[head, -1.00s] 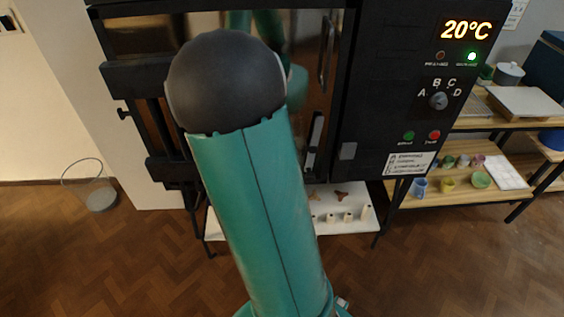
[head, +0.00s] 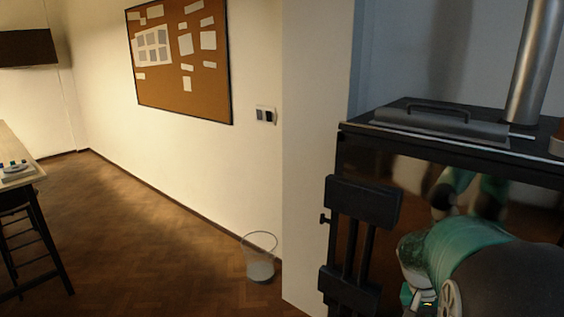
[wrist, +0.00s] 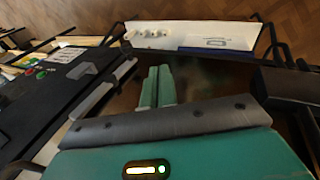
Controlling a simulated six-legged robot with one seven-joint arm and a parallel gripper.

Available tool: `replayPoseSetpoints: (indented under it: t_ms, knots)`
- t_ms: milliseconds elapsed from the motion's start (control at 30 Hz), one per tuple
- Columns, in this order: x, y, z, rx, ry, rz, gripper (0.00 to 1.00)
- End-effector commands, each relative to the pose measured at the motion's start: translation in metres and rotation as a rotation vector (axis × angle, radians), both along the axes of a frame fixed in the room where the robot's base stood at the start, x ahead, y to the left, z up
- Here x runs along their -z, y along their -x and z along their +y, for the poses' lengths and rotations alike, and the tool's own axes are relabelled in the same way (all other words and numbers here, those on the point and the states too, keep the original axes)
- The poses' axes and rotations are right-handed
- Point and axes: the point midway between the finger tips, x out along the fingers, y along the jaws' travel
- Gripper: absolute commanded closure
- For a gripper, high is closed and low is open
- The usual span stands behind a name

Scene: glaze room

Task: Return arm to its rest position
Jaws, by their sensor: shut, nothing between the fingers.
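My gripper (wrist: 157,85) shows in the wrist view as two slim teal fingers lying side by side, shut and empty. My own arm, teal with dark grey joint covers, fills the lower right corner of the head view, close in front of the kiln (head: 370,160). The gripper is out of sight in the head view. Reflections of teal parts show in the shiny kiln door.
A wooden table (head: 16,150) is at the far left, and a cork notice board (head: 180,60) hangs on the wall. The floor between table and bin is clear.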

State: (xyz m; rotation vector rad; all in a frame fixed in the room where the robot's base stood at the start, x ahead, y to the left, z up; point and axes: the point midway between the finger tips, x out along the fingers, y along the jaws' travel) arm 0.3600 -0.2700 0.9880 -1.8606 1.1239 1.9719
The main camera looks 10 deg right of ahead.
Motion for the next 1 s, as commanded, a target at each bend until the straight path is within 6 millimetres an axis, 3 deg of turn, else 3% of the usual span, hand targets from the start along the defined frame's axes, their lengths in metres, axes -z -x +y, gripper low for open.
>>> replayPoseSetpoints:
  t_ms: [33, 267, 600, 800, 1000]
  knots:
    - [-0.013, -0.002, 0.019, -0.043, -0.023, -0.042, 1.00]
    - [-0.057, 0.001, 0.103, -0.252, -0.121, -0.200, 1.00]
    - [-0.107, 0.039, 0.215, -0.587, -0.205, -0.408, 1.00]
    - [-0.119, 0.065, 0.258, -0.745, -0.220, -0.496, 1.00]
    - [-0.121, 0.074, 0.270, -0.793, -0.222, -0.520, 1.00]
